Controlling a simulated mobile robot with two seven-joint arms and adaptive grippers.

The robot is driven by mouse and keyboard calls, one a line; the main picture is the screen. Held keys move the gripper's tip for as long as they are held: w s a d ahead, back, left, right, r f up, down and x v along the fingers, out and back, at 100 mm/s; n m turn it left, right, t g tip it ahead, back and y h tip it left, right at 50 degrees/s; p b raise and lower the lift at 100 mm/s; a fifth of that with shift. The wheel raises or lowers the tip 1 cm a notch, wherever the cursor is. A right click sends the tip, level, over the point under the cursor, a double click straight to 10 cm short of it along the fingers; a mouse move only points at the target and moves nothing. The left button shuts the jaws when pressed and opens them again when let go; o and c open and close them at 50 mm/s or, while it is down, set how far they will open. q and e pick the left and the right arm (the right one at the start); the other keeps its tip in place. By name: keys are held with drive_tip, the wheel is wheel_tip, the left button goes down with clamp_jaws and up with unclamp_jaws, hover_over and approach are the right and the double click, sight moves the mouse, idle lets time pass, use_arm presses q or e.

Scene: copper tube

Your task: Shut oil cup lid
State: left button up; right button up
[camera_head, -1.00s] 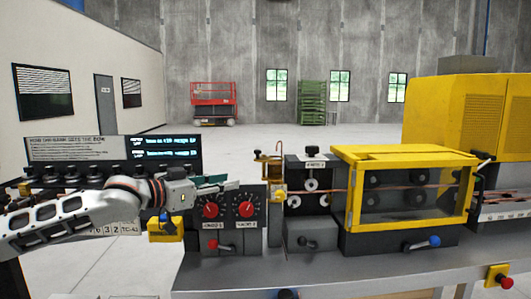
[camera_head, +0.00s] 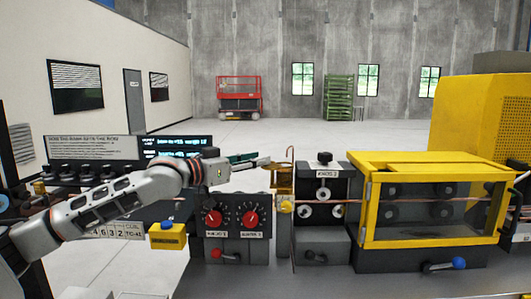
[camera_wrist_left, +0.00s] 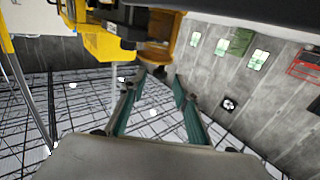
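The brass-coloured oil cup (camera_head: 283,180) stands left of the dark roller unit in the head view. A thin, curved upright piece (camera_head: 290,154) rises at its top. I cannot tell whether this is the lid, or how the lid sits. My left gripper (camera_head: 266,161) comes from the left with its green fingers pointing at the top of the cup. In the left wrist view the two green fingers (camera_wrist_left: 157,78) are apart with nothing between them. A brass-coloured part, likely the cup (camera_wrist_left: 158,52), lies just beyond their tips. Contact cannot be judged. My right gripper is not in view.
The control box with red dials (camera_head: 232,216) stands below my left gripper. The roller unit (camera_head: 320,197) and the yellow-framed guard (camera_head: 428,205) stand right of the cup. A copper tube (camera_head: 345,201) runs through them. A yellow button box (camera_head: 168,236) is below my left arm.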

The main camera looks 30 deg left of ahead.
use_arm(q)
drive_tip(key=shift+x, duration=1.05)
drive_tip(key=shift+w+d+p, duration=0.15)
drive_tip(key=shift+w+p, duration=0.15)
drive_tip(key=shift+p, duration=0.05)
drive_tip(key=shift+w+d, duration=0.15)
drive_tip(key=shift+w, duration=0.15)
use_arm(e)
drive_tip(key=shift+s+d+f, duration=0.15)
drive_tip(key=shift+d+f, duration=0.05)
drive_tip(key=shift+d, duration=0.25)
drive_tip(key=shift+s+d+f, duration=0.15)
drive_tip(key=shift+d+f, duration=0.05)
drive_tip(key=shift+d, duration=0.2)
use_arm(q)
clamp_jaws()
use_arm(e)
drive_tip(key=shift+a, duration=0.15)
